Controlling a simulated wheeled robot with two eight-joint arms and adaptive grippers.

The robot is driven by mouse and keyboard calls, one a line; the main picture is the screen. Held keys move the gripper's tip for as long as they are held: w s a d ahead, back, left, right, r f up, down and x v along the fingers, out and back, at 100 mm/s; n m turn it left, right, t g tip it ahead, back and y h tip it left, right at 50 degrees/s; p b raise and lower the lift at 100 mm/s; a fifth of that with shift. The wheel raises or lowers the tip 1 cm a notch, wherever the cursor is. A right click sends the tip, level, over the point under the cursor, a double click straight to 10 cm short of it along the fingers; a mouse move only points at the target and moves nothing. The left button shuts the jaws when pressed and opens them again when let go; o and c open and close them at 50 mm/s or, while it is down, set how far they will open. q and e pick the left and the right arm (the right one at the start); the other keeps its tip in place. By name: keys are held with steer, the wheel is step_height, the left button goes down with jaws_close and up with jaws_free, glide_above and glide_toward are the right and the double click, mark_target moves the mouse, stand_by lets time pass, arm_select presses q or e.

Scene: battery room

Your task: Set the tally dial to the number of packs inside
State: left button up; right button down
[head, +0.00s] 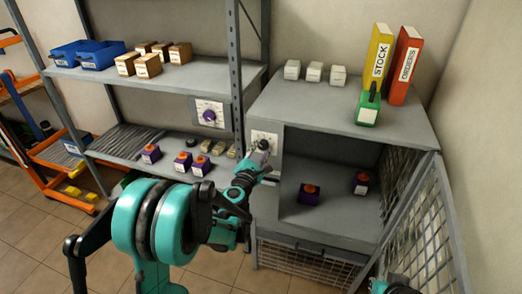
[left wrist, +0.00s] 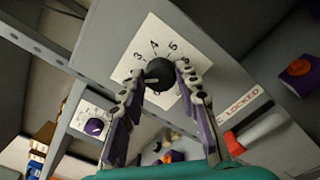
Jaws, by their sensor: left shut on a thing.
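The tally dial is a black knob (left wrist: 159,72) on a white numbered plate (left wrist: 143,42), on the front of the grey cabinet; it also shows in the head view (head: 263,144). The numerals 3, 4 and 5 are legible above the knob; which one it points at I cannot tell. My left gripper (left wrist: 163,82) is shut on the knob, one finger on each side.
A second dial with a purple knob (head: 209,116) is on the shelf rack, above more purple packs (head: 151,154). The mesh door (head: 415,215) stands open at the right. White boxes (head: 314,72), binders (head: 377,57) and a green item (head: 367,108) stand on the cabinet top.

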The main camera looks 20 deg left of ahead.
stand_by(0.3)
arm_select(q)
steer(key=o, duration=1.2)
steer(key=shift+c, duration=0.2)
steer(key=s, duration=1.2)
steer(key=shift+a, duration=0.15)
